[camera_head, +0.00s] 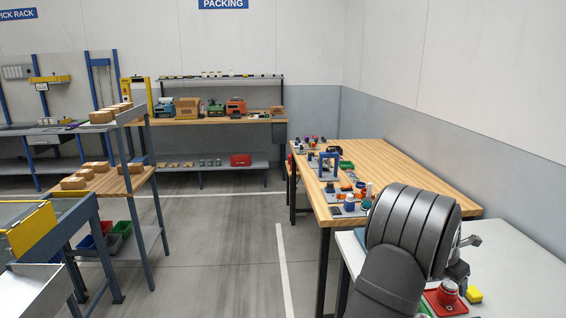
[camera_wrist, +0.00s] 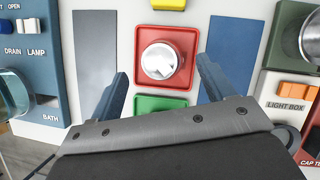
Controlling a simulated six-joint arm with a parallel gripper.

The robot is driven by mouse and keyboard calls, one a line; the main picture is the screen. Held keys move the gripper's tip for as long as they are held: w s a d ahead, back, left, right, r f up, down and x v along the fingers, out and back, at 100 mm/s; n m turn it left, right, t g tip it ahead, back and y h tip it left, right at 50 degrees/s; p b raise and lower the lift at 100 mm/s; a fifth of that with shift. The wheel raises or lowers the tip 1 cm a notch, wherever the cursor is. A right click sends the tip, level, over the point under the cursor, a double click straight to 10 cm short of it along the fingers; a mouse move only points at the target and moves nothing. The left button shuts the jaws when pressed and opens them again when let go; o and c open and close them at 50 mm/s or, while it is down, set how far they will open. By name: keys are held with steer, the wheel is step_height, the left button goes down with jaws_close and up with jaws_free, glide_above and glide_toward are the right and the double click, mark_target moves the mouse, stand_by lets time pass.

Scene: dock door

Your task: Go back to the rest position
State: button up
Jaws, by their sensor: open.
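My gripper (camera_wrist: 162,66) is open in the wrist view, its two dark blue fingers spread apart with nothing held. A round silver-topped knob on a red square plate (camera_wrist: 187,77) lies ahead, between the fingertips in the picture. I cannot tell how far the fingers are from it. In the head view my dark arm bends over the white table at lower right and hides most of the gripper. The red plate (camera_head: 432,305) with its knob shows there beside my arm.
The wrist view also shows a green plate (camera_wrist: 160,103), a blue drain-and-lamp box (camera_wrist: 35,60) at left and a light box (camera_wrist: 288,98) at right. A yellow block (camera_head: 474,295) sits on the white table (camera_head: 505,265). A wooden table (camera_head: 410,165) with several small items stands behind.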

steer(key=shift+v, duration=1.3)
